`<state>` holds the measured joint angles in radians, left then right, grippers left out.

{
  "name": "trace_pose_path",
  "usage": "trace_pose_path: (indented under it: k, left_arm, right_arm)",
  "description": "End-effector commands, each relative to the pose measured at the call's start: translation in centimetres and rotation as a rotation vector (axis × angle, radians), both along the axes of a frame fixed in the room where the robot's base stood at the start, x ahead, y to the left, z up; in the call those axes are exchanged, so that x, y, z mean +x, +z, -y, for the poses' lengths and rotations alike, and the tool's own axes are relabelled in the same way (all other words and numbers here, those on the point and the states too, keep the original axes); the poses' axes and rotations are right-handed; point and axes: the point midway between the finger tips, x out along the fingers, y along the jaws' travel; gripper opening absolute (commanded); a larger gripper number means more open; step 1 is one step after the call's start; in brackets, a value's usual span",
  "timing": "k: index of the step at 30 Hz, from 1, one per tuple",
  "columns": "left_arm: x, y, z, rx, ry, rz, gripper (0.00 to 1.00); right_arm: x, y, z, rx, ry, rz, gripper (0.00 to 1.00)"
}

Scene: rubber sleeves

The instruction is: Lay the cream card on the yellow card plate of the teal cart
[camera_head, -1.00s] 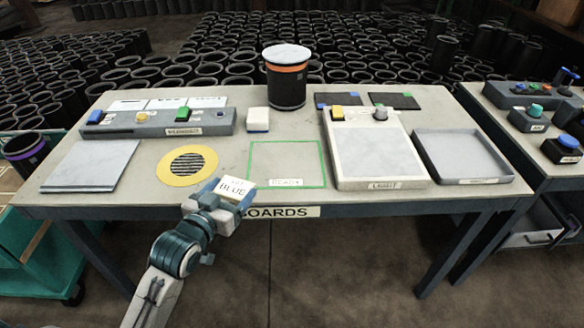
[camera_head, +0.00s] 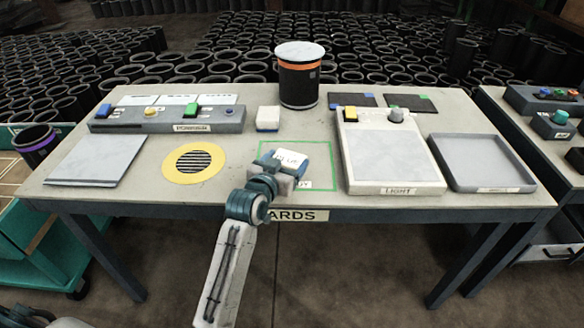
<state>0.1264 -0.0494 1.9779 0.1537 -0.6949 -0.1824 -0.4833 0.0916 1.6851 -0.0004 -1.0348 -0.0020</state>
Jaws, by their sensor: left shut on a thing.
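The cream card (camera_head: 291,159) with dark lettering, which reads "BLUE" in the earlier frame, is held above the table within the green outlined square. My left gripper (camera_head: 278,166) is shut on it from the near side. The gripper hides part of the card and part of the square. The teal cart (camera_head: 50,245) stands at the left, partly cut off by the picture's edge and partly behind the table. I cannot make out its yellow card plate. My right gripper is not in view.
The table (camera_head: 220,190) bears a yellow ring with a grille (camera_head: 177,165), a grey panel (camera_head: 98,160), a button console (camera_head: 165,116), a light box (camera_head: 391,164), a grey tray (camera_head: 484,163) and a black canister (camera_head: 299,82). A dark sleeve (camera_head: 37,145) stands at the cart.

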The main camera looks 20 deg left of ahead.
Motion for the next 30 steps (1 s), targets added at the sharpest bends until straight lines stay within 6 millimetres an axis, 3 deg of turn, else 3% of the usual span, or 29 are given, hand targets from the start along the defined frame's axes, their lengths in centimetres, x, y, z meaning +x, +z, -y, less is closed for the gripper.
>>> trace_pose_path:
  k: [6, 15, 26, 27, 30]
  left_arm:
    - [1.8, -0.3, 1.2, 0.001, 0.001, 0.001, 0.54]
    - [1.8, -3.7, 1.1, 0.002, 0.002, -0.002, 0.54]
    - [1.7, -4.1, 1.1, 0.001, 0.001, 0.000, 0.54]
    - [1.7, -4.1, 1.1, 0.001, 0.001, 0.000, 0.83]
    - [1.7, -4.1, 1.1, 0.001, 0.001, 0.000, 0.99]
  right_arm:
    - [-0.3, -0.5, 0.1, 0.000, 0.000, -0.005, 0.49]
    - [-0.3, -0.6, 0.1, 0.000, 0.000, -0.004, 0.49]
    - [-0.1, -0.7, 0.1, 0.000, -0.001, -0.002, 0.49]
    - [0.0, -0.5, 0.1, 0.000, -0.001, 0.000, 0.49]
    - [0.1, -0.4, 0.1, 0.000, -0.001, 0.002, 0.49]
